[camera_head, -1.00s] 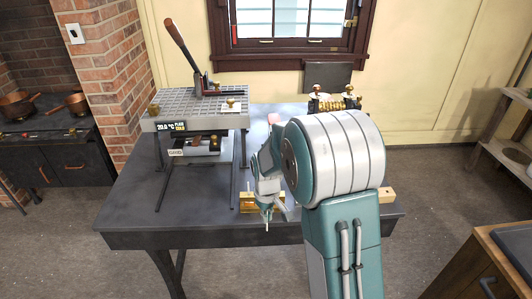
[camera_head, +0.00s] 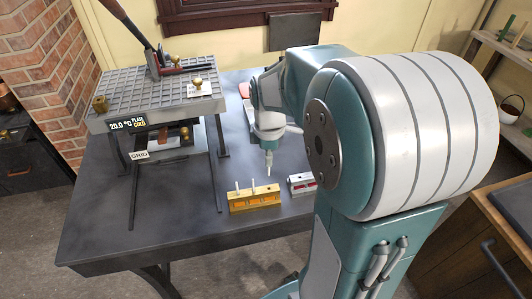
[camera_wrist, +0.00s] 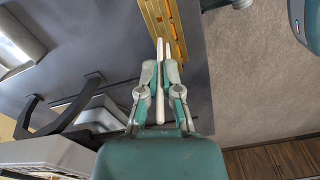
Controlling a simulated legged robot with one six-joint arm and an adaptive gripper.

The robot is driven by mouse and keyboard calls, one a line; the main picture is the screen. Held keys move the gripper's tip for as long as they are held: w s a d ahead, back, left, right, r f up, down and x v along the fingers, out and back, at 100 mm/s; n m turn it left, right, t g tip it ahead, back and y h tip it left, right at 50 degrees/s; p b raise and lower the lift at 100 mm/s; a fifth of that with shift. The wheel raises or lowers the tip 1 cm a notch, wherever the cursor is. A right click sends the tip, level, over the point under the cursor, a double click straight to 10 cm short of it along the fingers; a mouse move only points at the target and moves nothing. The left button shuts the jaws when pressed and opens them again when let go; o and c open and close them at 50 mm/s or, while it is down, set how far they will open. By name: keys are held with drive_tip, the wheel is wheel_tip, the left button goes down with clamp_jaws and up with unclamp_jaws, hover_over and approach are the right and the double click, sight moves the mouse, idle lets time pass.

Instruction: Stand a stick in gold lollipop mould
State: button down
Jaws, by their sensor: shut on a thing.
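The gold lollipop mould (camera_head: 255,200) lies on the dark table. Two pale sticks stand upright in it, a left one (camera_head: 237,188) and a right one (camera_head: 253,185). My gripper (camera_head: 269,157) is just behind and right of the mould, pointing down. In the wrist view my gripper (camera_wrist: 160,92) is shut on a white stick (camera_wrist: 160,65), which points towards the mould (camera_wrist: 176,38). Another stick end shows just right of the held one. The gap between the held stick's tip and the mould is hard to judge.
A grey mould with red (camera_head: 303,184) lies right of the gold one. A grid-topped press (camera_head: 155,105) with a lever stands on the left, its thin legs near the gold mould. The front left of the dark table (camera_head: 105,220) is clear.

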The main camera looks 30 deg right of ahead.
sight(269, 170)
drive_tip(key=shift+f, duration=0.15)
drive_tip(key=shift+f, duration=2.3)
drive_tip(key=shift+f, duration=3.1)
drive_tip(key=c, duration=0.7)
unclamp_jaws()
drive_tip(key=o, duration=0.3)
drive_tip(key=shift+r, duration=0.15)
drive_tip(key=shift+r, duration=0.85)
